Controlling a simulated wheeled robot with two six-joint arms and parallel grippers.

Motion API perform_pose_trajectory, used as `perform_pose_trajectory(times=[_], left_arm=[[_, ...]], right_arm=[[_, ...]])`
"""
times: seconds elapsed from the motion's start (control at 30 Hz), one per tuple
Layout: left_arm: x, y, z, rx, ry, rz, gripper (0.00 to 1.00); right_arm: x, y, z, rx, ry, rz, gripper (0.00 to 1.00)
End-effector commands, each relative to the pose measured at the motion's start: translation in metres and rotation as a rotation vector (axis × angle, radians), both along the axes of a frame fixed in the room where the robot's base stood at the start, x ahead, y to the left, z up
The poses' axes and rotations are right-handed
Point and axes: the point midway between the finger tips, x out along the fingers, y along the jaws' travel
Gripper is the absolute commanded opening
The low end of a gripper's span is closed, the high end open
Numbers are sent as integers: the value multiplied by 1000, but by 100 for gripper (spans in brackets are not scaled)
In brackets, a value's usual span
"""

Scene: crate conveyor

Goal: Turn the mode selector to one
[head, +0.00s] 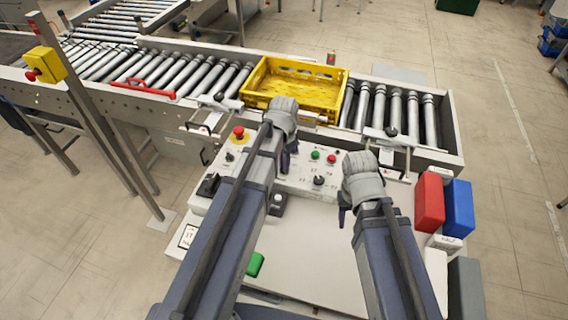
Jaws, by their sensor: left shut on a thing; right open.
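The control panel (300,185) is a pale sloped board in front of the conveyor. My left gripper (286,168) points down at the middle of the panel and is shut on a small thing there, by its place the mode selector. The gripper hides the selector, so I cannot see its setting. A black knob (319,180) shows to the right, and another small black knob (229,156) to the left; their markings are too small to read. My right gripper (343,214) is open and empty, right of the panel's knobs and above the white table top.
A red emergency button (238,132), a green button (315,154) and a red button (332,158) sit on the panel. A yellow crate (325,105) stands on the roller conveyor behind. Red (429,200) and blue (459,208) bins stand at the right.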

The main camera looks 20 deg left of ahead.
Motion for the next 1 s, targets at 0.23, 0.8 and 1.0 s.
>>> perform_pose_trajectory(times=[0.23,0.8,1.0], left_arm=[[0,0,0,0,0,-113,0],[0,0,0,0,0,-170,0],[0,0,0,0,0,-169,22]], right_arm=[[0,0,0,0,0,0,50],[0,0,0,0,0,0,50],[0,0,0,0,0,0,50]])
